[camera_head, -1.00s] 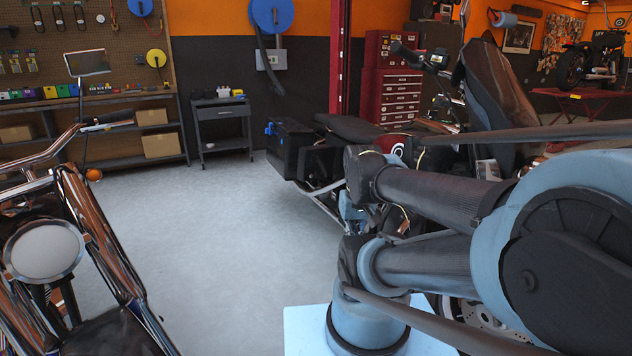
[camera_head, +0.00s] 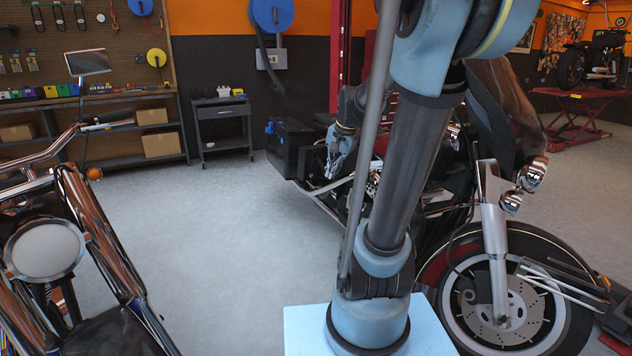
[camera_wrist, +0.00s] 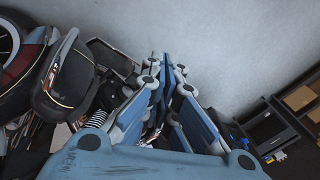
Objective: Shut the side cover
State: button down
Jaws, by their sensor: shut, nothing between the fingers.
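The side cover appears to belong to the black side case (camera_head: 290,142) at the rear of the dark red motorcycle; I cannot make out clearly how far it stands open. In the wrist view a dark, box-like part (camera_wrist: 113,62) lies left of my fingers. My gripper (camera_head: 336,170) points down beside the motorcycle, just right of the case. It is shut and empty. In the wrist view my gripper (camera_wrist: 168,68) covers part of the bike, and I cannot tell whether it touches anything.
The motorcycle's front wheel (camera_head: 505,300) stands at the right. A chrome motorcycle (camera_head: 100,250) fills the left edge. A small grey cart (camera_head: 222,125) and a shelf stand at the back. The grey floor (camera_head: 210,230) between the bikes is clear.

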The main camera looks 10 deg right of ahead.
jog(key=w+d+f+m+t+y, duration=0.15)
jog(key=w+m, duration=0.35)
jog(key=w, duration=1.1)
jog(key=w+d+f+m, duration=0.15)
jog(key=w+m, duration=0.45)
jog(key=w, duration=1)
jog(key=w+d+f+m+t+y, duration=0.1)
jog(key=w+d+f+m, duration=0.3)
jog(key=w+f, duration=0.75)
jog(key=w+d+f+m+t+y, duration=0.1)
jog(key=w+f+m+t, duration=0.1)
jog(key=w+f+m, duration=0.65)
jog(key=w+a+f+n, duration=0.1)
jog(key=w+a+f, duration=0.1)
jog(key=w+f, duration=0.2)
jog(key=w+a+f+n, duration=0.1)
jog(key=w+a+f, duration=0.2)
jog(key=w, duration=0.5)
jog(key=shift+w+a+f, duration=0.35)
jog(key=shift+f, duration=0.5)
jog(key=shift+d, duration=0.15)
